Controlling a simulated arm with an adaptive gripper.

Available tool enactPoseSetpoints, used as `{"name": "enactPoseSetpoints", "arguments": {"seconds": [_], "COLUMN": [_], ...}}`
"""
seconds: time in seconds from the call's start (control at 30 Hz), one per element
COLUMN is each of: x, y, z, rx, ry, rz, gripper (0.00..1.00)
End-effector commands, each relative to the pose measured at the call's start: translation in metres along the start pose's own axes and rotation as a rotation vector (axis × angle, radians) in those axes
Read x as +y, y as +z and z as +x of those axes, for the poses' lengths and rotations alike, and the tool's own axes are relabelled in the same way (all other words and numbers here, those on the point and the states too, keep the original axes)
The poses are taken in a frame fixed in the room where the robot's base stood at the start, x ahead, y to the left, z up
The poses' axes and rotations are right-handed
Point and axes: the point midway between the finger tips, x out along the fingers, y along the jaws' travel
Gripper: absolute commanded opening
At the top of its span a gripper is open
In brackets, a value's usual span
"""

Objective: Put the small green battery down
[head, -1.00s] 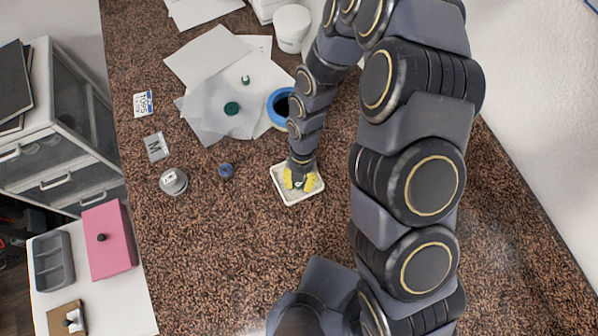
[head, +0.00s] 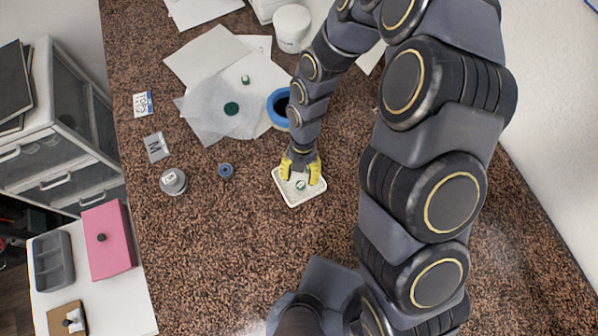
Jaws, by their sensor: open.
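The small green battery (head: 300,185) rests on the white square tray (head: 296,202), near its middle. My gripper (head: 301,176) has yellow fingertips and is open. Its fingers are spread to the left and right, just behind the battery over the back part of the tray. The battery shows in the gap in front of them, apart from both fingers as far as I can see. Another small green-and-white piece (head: 245,79) stands on the papers farther back.
A blue ring-shaped holder (head: 276,103) stands close behind my gripper. A dark green disc (head: 232,108) lies on the papers (head: 212,58). A small blue round part (head: 226,170) and a grey round pot (head: 173,181) are to the left. The counter in front of the tray is clear.

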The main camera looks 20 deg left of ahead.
Motion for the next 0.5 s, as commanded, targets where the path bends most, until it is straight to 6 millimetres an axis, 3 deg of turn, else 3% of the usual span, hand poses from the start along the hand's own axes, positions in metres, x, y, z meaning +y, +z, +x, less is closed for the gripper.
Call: {"name": "enactPoseSetpoints", "arguments": {"seconds": [0.3, 0.5], "x": [0.002, 0.0], "y": [0.002, 0.0], "z": [-0.067, -0.087], "rx": [-0.008, -0.002], "ry": [0.007, 0.0], "rz": [0.001, -0.001], "gripper": [0.39, 0.39]}}
